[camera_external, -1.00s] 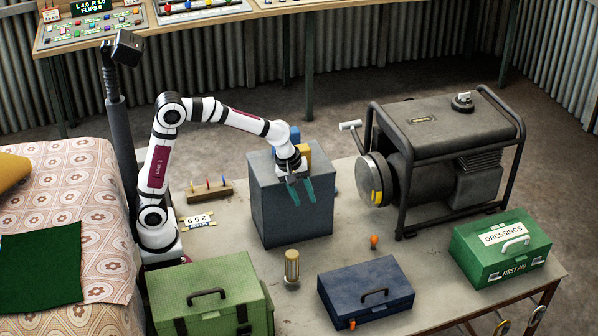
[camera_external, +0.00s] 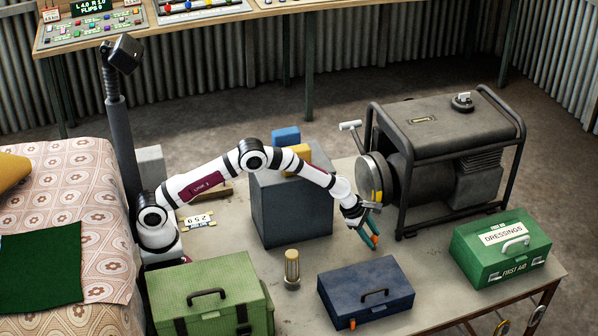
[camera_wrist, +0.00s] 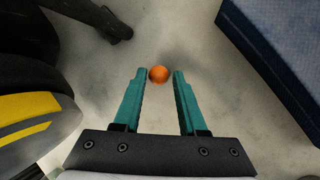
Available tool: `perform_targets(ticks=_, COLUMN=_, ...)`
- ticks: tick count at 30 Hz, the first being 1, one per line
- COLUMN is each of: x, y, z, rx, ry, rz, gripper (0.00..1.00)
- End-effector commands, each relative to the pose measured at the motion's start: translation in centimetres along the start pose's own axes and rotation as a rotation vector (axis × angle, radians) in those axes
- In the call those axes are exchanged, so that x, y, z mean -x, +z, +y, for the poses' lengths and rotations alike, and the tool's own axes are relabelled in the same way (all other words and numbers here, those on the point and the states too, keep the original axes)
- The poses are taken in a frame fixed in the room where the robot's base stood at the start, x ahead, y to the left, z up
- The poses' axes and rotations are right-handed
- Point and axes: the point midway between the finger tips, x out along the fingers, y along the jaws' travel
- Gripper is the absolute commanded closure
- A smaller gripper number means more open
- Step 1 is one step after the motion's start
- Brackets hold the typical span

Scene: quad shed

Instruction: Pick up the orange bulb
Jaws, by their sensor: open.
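The orange bulb (camera_wrist: 159,74) lies on the tabletop. In the wrist view it sits at the mouth of the jaws, between the two fingertips, with a gap on each side. My gripper (camera_wrist: 160,76) is open and empty, with teal fingers. In the external view my gripper (camera_external: 371,242) points down at the table, and the bulb (camera_external: 375,240) shows partly behind the fingers. I cannot tell the exact height of the fingertips above the table.
The generator (camera_external: 445,125) in its dark frame stands right behind my gripper. A dark blue box (camera_external: 345,290) is close in front, and a green first aid box (camera_external: 480,255) is to the right. A grey block (camera_external: 290,215) and a small lamp (camera_external: 292,265) are to the left.

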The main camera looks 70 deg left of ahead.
Motion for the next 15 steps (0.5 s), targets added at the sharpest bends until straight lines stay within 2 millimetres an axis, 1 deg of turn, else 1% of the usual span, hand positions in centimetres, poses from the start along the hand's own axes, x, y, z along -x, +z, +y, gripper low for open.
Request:
perform_targets(ticks=1, x=-1.1, y=-0.1, z=-0.1, rx=-0.001, ry=-0.002, rz=0.001, gripper=0.59)
perform_targets(ticks=4, x=-2.4, y=-0.1, z=-0.1, rx=-0.001, ry=-0.002, rz=-0.002, gripper=0.59)
perform_targets(ticks=6, x=-2.7, y=0.0, z=0.0, rx=-0.001, ry=-0.001, rz=-0.003, gripper=0.59)
perform_targets(ticks=11, x=-2.6, y=0.0, z=0.0, rx=-0.001, ry=-0.001, rz=-0.003, gripper=0.59)
perform_targets(ticks=14, x=-2.6, y=0.0, z=0.0, rx=-0.001, ry=-0.001, rz=-0.003, gripper=0.75)
perform_targets(ticks=15, x=-2.6, y=0.0, z=0.0, rx=-0.001, ry=-0.001, rz=-0.003, gripper=0.83)
